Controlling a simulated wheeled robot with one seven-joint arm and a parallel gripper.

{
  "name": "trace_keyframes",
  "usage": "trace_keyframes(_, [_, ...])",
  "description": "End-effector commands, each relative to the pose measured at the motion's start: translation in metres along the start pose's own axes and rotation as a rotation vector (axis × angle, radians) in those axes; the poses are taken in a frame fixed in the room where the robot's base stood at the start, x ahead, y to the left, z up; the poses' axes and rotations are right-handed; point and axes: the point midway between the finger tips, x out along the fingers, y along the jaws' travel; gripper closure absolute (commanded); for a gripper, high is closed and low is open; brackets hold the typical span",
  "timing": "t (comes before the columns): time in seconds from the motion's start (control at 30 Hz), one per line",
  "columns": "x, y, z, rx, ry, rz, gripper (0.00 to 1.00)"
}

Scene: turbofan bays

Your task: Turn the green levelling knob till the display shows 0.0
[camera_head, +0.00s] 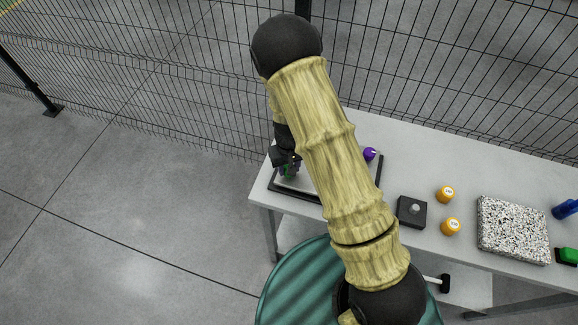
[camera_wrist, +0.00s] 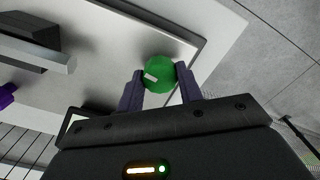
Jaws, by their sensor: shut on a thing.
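The green levelling knob (camera_wrist: 158,74) sits between the two fingers of my gripper (camera_wrist: 160,86) in the wrist view. It is round with a pale mark on its left side. My gripper is shut on it. In the head view my gripper (camera_head: 287,170) is at the left end of the table, over a dark-edged tray (camera_head: 308,197), with a little green showing at its tips. My arm hides much of the tray. A purple knob (camera_head: 369,154) shows at the tray's far right; purple also shows in the wrist view (camera_wrist: 6,96). I cannot make out a display reading.
On the grey table (camera_head: 430,147) stand a black box with a grey knob (camera_head: 411,212), two orange-yellow weights (camera_head: 445,194) and a speckled slab (camera_head: 512,229). Blue (camera_head: 565,209) and green (camera_head: 567,256) items lie at the right edge. A wire fence (camera_head: 450,60) runs behind.

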Motion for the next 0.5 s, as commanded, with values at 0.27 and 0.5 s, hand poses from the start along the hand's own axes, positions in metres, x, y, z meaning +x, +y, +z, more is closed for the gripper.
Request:
trace_keyframes(0.27, [-0.0002, -0.0001, -0.0001, 0.226, 0.0, -0.001, 0.87])
trace_keyframes(0.5, [-0.0006, -0.0001, -0.0002, 0.454, 0.001, 0.0, 0.87])
